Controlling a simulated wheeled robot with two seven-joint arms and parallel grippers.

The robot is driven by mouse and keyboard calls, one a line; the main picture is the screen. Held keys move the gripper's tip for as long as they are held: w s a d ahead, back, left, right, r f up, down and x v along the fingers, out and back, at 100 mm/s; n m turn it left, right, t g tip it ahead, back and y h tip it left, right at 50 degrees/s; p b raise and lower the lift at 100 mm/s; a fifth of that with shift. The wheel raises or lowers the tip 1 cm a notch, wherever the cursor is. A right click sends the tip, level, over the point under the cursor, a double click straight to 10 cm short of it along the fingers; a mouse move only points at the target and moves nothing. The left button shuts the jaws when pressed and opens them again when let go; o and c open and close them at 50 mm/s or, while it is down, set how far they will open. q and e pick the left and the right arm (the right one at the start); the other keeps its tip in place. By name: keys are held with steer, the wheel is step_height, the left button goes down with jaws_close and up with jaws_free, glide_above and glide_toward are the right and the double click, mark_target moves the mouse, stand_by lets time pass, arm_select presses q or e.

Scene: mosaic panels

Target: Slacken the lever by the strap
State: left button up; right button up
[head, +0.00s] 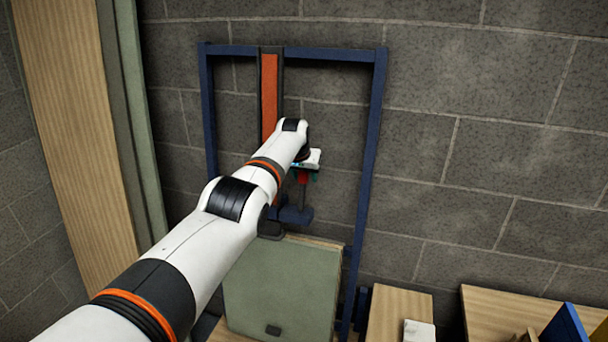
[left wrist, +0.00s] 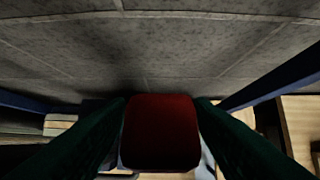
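An orange-red strap (head: 269,92) with dark edges runs vertically down inside a blue frame against the block wall. To its right, a lever with a red grip (head: 303,179) stands on a dark blue bracket (head: 296,215). My left gripper (head: 304,177) is at this grip, with one dark green finger on each side. In the left wrist view the red grip (left wrist: 161,132) fills the space between both fingers, which appear to press on its sides. My left forearm hides the lower strap and part of the bracket. My right gripper is in neither view.
The blue frame (head: 375,130) has upright posts on both sides of the lever. A grey-green panel (head: 280,285) stands below the bracket. Wooden boxes (head: 398,315) and a blue board (head: 566,328) are at lower right. A tall wooden board (head: 75,120) stands at left.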

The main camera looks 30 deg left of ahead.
arm_select(q)
steer(key=shift+r, duration=0.1)
steer(key=shift+p+v, duration=1)
steer(key=shift+v, duration=0.1)
steer(key=b+v, duration=0.2)
steer(key=v, duration=0.7)
steer(key=shift+s+r, duration=0.3)
steer(key=shift+f, duration=0.1)
